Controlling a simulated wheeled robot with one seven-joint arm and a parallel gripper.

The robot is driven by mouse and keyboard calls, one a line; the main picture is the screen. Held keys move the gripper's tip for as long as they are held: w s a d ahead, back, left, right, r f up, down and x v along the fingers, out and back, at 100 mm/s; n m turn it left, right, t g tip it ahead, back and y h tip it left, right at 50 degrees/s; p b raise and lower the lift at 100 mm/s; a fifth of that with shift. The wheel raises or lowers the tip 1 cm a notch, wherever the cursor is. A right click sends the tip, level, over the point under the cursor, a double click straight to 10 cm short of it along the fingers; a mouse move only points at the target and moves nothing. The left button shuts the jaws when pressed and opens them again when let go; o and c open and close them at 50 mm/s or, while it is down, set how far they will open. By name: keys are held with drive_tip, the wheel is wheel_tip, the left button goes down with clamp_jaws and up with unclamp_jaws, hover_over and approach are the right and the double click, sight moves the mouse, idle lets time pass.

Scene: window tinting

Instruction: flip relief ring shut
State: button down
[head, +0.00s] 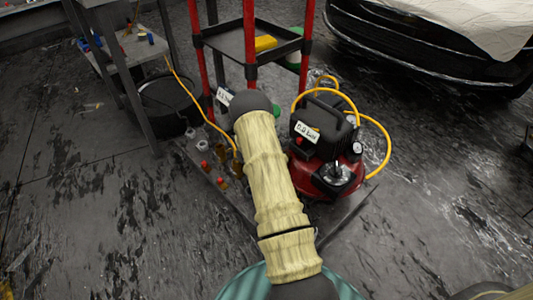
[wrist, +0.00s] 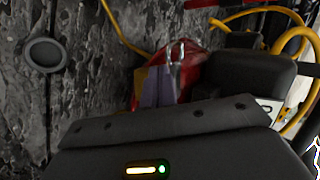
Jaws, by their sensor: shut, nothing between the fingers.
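A pale metal loop (wrist: 182,49), which looks like the relief ring, stands up in front of the red tank. My gripper (wrist: 160,72) is shut and empty, with its grey fingers just below and left of the loop. I cannot tell whether they touch it. In the head view my arm hides the gripper, and I cannot pick out the ring.
A yellow hose (head: 388,150) curves around the compressor. A red-posted cart (head: 240,47) stands behind it, and a black bucket (head: 167,105) is to the left. Several small fittings (head: 221,182) lie left of my arm. A car (head: 420,45) is at back right.

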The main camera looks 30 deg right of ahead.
drive_tip(key=s+a+r+p, duration=0.3)
drive_tip(key=a+r, duration=0.3)
drive_tip(key=a, duration=0.5)
drive_tip(key=shift+r+p, duration=0.4)
drive_tip(key=shift+p, duration=0.5)
drive_tip(key=shift+w, duration=0.2)
